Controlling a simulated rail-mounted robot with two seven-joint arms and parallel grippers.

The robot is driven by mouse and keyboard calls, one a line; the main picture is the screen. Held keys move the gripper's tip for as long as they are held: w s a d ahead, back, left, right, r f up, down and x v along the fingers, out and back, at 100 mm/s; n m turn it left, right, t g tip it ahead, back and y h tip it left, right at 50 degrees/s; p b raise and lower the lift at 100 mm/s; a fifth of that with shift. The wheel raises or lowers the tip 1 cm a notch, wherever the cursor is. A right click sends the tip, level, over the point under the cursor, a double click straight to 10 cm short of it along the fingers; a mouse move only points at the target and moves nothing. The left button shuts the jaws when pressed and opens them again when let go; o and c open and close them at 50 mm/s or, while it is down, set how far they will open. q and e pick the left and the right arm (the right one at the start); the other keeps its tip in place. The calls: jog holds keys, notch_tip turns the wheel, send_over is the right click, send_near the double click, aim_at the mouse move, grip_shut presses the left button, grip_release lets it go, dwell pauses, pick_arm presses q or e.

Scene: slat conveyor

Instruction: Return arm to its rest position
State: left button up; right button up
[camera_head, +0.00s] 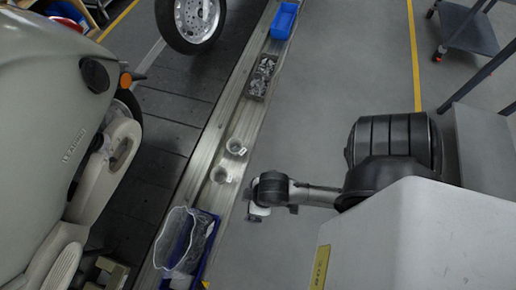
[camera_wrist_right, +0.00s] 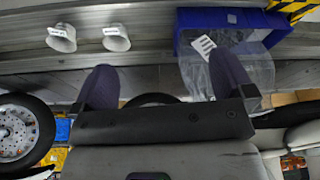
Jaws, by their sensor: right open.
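My right gripper (camera_head: 258,212) hangs at the right edge of the conveyor rail (camera_head: 205,150) in the head view. In the right wrist view its two dark fingers (camera_wrist_right: 165,82) stand wide apart with nothing between them. Two pale cups (camera_head: 236,147) (camera_head: 222,175) sit on the rail a little up and left of the gripper; they also show in the wrist view (camera_wrist_right: 61,38) (camera_wrist_right: 116,38). A blue bin (camera_head: 212,222) with a clear plastic bag (camera_head: 182,240) in it lies down and left of the gripper. My left gripper is not in view.
A scooter (camera_head: 50,110) fills the left side, with a wheel (camera_head: 190,20) beyond it. A tray of metal parts (camera_head: 262,77) and another blue bin (camera_head: 284,20) stand farther up the rail. The grey floor (camera_head: 335,80) right of the rail is clear up to a dark cart (camera_head: 465,28).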

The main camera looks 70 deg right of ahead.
jog(key=shift+s+d+r, duration=0.35)
jog(key=shift+s+d, duration=0.15)
jog(key=shift+s, duration=0.1)
notch_tip(320, 180, up, 56)
jog(key=p, duration=5.6)
jog(key=shift+w+f, duration=0.1)
